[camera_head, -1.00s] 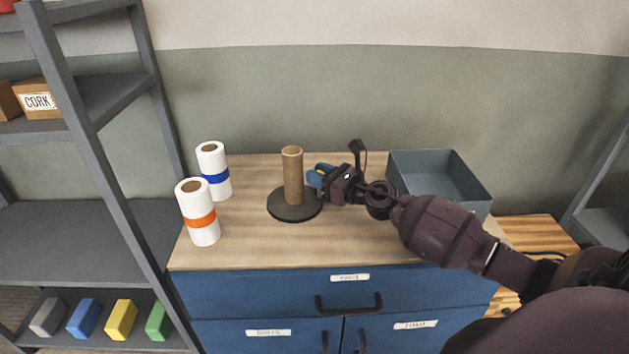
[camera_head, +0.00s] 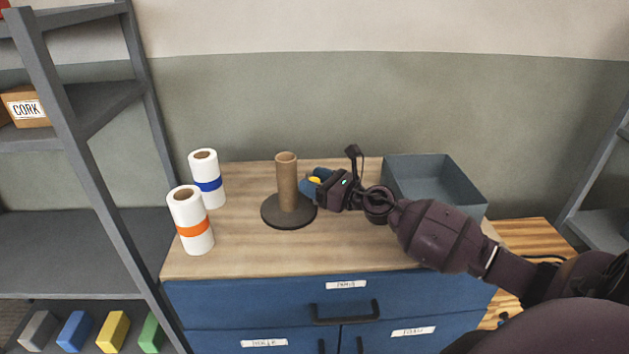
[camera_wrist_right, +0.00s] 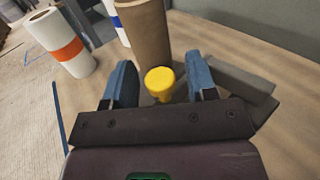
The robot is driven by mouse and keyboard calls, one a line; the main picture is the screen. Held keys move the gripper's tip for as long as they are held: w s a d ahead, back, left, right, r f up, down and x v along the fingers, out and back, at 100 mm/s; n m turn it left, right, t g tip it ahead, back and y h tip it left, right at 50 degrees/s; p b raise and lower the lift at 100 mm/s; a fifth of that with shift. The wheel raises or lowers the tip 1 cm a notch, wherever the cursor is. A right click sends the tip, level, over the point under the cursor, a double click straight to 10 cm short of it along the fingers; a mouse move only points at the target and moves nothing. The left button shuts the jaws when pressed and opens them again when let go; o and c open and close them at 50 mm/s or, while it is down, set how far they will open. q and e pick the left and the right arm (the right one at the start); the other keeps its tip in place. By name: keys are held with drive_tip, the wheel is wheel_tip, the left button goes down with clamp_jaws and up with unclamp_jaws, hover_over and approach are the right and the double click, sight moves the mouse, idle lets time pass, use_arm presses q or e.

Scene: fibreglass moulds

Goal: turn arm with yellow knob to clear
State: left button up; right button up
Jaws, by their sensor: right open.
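A brown cardboard tube (camera_head: 287,183) stands upright on a dark round base (camera_head: 289,218) on the wooden worktop. My right gripper (camera_head: 312,183) is just right of the tube, its blue fingers pointing at it. The yellow knob (camera_wrist_right: 160,80) sits between the two open fingers in the right wrist view, in front of the tube (camera_wrist_right: 148,35). I cannot tell whether a finger touches it. A bit of the knob (camera_head: 315,180) shows between the fingers in the head view. The arm that carries the knob is mostly hidden. My left gripper is out of view.
Two white rolls, one with an orange band (camera_head: 193,228) and one with a blue band (camera_head: 208,185), stand left of the tube. A grey bin (camera_head: 430,182) is at the back right, beyond my right wrist. The worktop's front (camera_head: 270,255) is clear.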

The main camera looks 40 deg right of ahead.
drive_tip(key=b+v, duration=0.1)
drive_tip(key=v, duration=0.9)
drive_tip(key=shift+s+d+b, duration=0.15)
drive_tip(key=shift+s+b, duration=0.15)
drive_tip(key=shift+b, duration=0.1)
